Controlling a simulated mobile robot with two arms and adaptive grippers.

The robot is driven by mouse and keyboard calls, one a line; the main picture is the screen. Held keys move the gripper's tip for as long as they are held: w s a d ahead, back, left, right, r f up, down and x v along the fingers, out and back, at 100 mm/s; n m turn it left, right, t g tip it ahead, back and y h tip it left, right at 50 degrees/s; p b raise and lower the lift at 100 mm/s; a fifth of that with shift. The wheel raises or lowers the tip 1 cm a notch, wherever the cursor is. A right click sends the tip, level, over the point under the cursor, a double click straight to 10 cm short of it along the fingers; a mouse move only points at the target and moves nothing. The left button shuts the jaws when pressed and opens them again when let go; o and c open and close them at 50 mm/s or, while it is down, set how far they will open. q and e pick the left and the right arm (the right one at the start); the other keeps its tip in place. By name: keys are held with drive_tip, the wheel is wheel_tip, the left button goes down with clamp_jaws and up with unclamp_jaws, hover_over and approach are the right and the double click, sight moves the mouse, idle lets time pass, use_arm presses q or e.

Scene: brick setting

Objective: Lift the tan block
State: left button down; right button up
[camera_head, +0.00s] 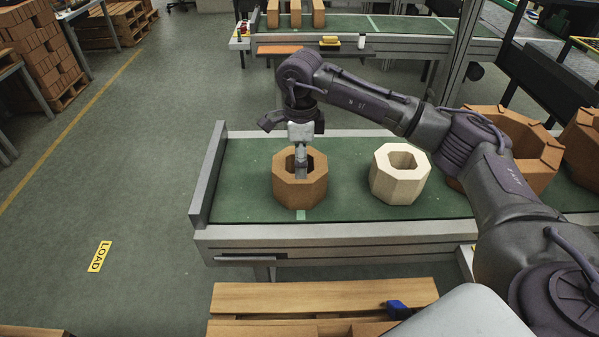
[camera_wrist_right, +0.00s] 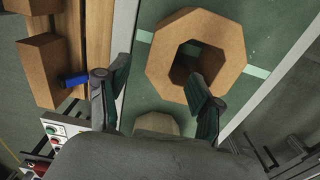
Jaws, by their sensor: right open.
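An octagonal tan-brown block (camera_head: 287,193) with a hole through its middle stands on the green conveyor belt. It also shows in the right wrist view (camera_wrist_right: 163,68). My right gripper (camera_head: 302,172) is above it, pointing down, with a finger overlapping the hole in the head view. One finger overlaps the block's hole and the other is apart to the left. I cannot tell how deep the fingertips reach. My left gripper is not in view.
A cream octagonal block (camera_head: 400,187) stands to the right on the belt (camera_head: 350,205). Larger brown blocks (camera_head: 530,150) are farther right, behind my arm. A raised end wall (camera_head: 206,175) bounds the belt at left. A wooden pallet (camera_head: 320,297) with a blue item (camera_head: 398,309) is in front.

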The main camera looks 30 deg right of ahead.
sight(300, 189)
wheel_tip(300, 189, down, 4)
drive_tip(key=shift+f+p, duration=0.2)
drive_tip(key=shift+p, duration=0.15)
drive_tip(key=shift+w+f, duration=0.1)
drive_tip(key=shift+f, duration=0.35)
wheel_tip(300, 189, down, 4)
drive_tip(key=shift+a+f+p, duration=0.1)
drive_tip(key=shift+f+p, duration=0.1)
drive_tip(key=shift+p, duration=0.9)
drive_tip(key=shift+f, duration=0.25)
drive_tip(key=c, duration=1.2)
drive_tip(key=shift+w+r, duration=0.15)
drive_tip(key=shift+r, duration=0.05)
clamp_jaws()
